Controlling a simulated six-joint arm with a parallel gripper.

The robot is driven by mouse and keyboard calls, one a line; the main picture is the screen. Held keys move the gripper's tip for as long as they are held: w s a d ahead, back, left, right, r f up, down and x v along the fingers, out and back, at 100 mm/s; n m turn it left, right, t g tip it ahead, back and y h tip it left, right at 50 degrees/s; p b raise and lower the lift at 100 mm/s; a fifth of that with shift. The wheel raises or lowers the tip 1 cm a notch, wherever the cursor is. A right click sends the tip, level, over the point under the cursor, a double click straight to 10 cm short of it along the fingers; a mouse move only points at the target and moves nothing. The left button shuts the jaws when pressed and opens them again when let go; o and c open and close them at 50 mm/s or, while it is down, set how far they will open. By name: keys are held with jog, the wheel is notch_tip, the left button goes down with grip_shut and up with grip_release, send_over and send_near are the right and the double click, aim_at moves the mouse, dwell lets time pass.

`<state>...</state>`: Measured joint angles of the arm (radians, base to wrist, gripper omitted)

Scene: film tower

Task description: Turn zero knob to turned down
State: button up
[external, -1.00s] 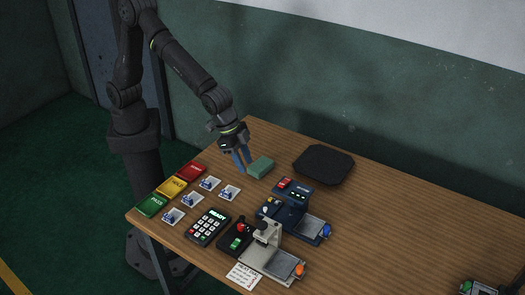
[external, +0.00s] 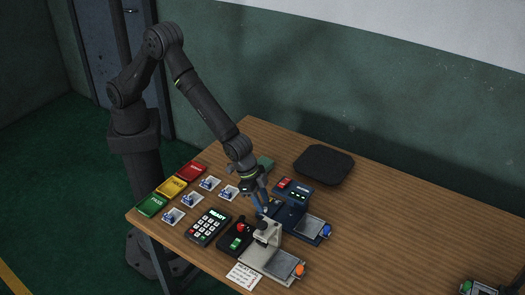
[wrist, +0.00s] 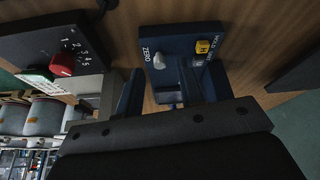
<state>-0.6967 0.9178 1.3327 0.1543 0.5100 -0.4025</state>
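The zero knob (wrist: 159,62) is a small pale grey knob beside the printed word ZERO on the dark blue device (wrist: 185,70). In the external view the blue device (external: 291,216) stands at the middle of the table, and my gripper hides its knob. My gripper (wrist: 173,88) is open and empty, with its two blue fingers apart. In the wrist view the knob shows between the finger lines, nearer the left finger, and I see no contact. In the external view my gripper (external: 259,208) is low over the device's left end.
A black box with a red dial (wrist: 62,65) and a beige device (external: 262,252) stand close by. A keypad (external: 208,227), small blue switches and coloured pads lie left. The table's right side is mostly clear.

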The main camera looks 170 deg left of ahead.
jog(key=shift+w+a+f, duration=0.2)
jog(key=shift+f, duration=0.4)
grip_shut()
jog(key=shift+w+d+n+g+y, duration=0.1)
jog(key=shift+n+g+y, duration=0.3)
jog(key=shift+n, duration=1.1)
grip_release()
